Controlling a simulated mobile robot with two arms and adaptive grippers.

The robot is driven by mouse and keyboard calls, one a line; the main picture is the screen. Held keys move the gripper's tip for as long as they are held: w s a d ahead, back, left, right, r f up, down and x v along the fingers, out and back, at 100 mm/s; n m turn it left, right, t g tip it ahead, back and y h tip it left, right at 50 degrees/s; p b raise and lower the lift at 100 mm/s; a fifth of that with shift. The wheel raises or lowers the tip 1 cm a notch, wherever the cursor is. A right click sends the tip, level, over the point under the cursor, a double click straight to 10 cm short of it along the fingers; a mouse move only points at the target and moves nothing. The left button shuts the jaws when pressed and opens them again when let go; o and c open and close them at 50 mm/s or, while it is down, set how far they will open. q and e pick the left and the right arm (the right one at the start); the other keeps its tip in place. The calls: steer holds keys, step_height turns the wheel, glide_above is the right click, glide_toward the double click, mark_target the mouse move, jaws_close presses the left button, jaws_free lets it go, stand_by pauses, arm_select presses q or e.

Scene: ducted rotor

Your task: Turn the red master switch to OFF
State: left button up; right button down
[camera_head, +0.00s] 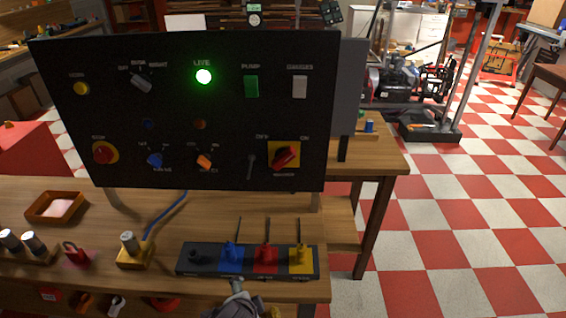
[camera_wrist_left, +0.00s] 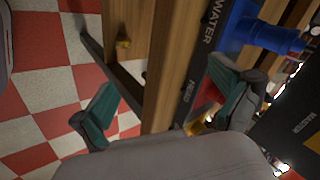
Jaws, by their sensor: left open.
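The red master switch (camera_head: 286,156) sits on a yellow plate at the lower right of the black control panel (camera_head: 225,125). OFF is printed at its upper left and ON at its upper right. Its red handle slants up toward the right, on the ON side. My left gripper (camera_head: 238,286) shows at the bottom of the head view, at the front edge of the lever block, below and apart from the switch. In the left wrist view my left gripper (camera_wrist_left: 168,100) has its teal-padded fingers wide apart with nothing held. My right gripper is not seen.
The lever block (camera_head: 207,263) with black, blue, red and yellow levers stands before the panel, its thin rods upright. A brass part with a blue cable (camera_head: 133,256) and a wooden tray (camera_head: 36,214) lie left. A green LIVE lamp (camera_head: 203,76) is lit. Checkered floor is right.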

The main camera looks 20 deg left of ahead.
arm_select(q)
steer(key=w+d+r+m+t+y, duration=0.2)
steer(key=w+r+m+t, duration=0.5)
steer(key=w+r, duration=0.5)
steer(key=m+t, duration=0.3)
steer(key=m, duration=0.4)
glide_toward(284, 163)
steer(key=shift+y, duration=0.4)
steer(key=p+x, duration=0.1)
steer(key=x, duration=0.8)
steer(key=shift+w+d+p, duration=0.1)
steer(key=shift+w+p, duration=0.15)
steer(key=shift+p, duration=0.1)
steer(key=shift+w, duration=0.7)
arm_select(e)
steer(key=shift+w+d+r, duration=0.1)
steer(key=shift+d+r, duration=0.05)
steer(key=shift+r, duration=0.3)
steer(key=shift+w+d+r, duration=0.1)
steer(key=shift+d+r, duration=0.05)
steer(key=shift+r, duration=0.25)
arm_select(q)
steer(key=shift+c, duration=0.3)
steer(key=c, duration=1.1)
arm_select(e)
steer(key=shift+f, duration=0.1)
